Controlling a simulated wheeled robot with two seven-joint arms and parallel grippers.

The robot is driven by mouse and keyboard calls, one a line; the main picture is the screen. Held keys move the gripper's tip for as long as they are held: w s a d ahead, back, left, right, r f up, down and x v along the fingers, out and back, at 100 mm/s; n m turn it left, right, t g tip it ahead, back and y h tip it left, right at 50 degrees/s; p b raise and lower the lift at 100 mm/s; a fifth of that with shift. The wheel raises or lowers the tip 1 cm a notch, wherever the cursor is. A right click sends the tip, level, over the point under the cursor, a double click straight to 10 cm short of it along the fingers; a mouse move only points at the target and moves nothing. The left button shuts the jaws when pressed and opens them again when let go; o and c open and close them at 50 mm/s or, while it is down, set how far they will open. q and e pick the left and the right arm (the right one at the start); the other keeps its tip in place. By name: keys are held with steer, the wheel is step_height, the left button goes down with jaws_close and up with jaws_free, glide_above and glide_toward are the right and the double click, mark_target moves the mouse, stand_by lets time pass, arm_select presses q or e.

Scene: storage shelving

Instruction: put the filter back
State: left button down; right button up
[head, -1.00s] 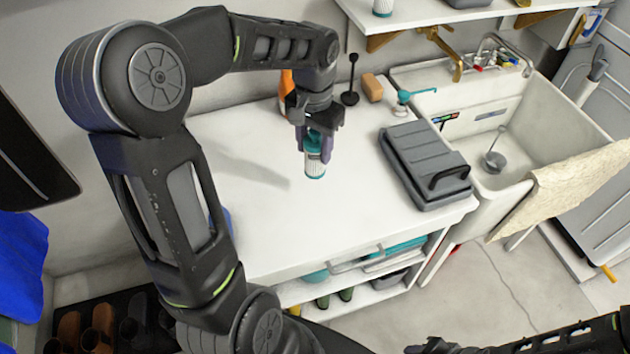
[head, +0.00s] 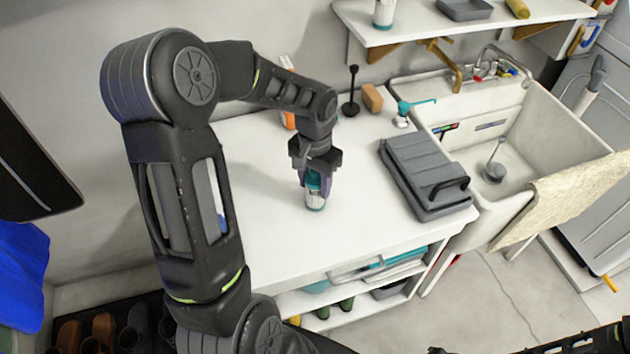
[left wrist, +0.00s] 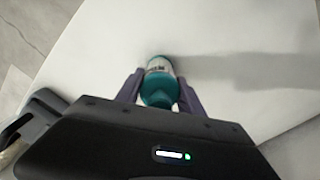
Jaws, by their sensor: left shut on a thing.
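In the left wrist view the filter (left wrist: 159,92) sits between the two fingers, teal end toward me. The fingers hide part of its sides. I cannot tell whether its lower end touches the counter. A similar white and teal cylinder (head: 384,14) stands on the wall shelf (head: 430,30). Only part of my right arm shows along the bottom edge; its gripper is out of view.
A grey lidded case (head: 425,175) lies on the counter's right side, beside the sink (head: 520,125). A black plunger-like tool (head: 351,95), a tan block (head: 372,98), a teal-topped dispenser (head: 402,113) and an orange-white bottle (head: 287,115) stand at the back. The counter's front middle is clear.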

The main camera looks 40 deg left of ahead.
arm_select(q)
steer(key=c, duration=0.7)
jaws_free()
steer(key=shift+f, duration=0.1)
step_height(320, 180, up, 12)
steer(key=shift+r, duration=0.2)
stand_by(0.4)
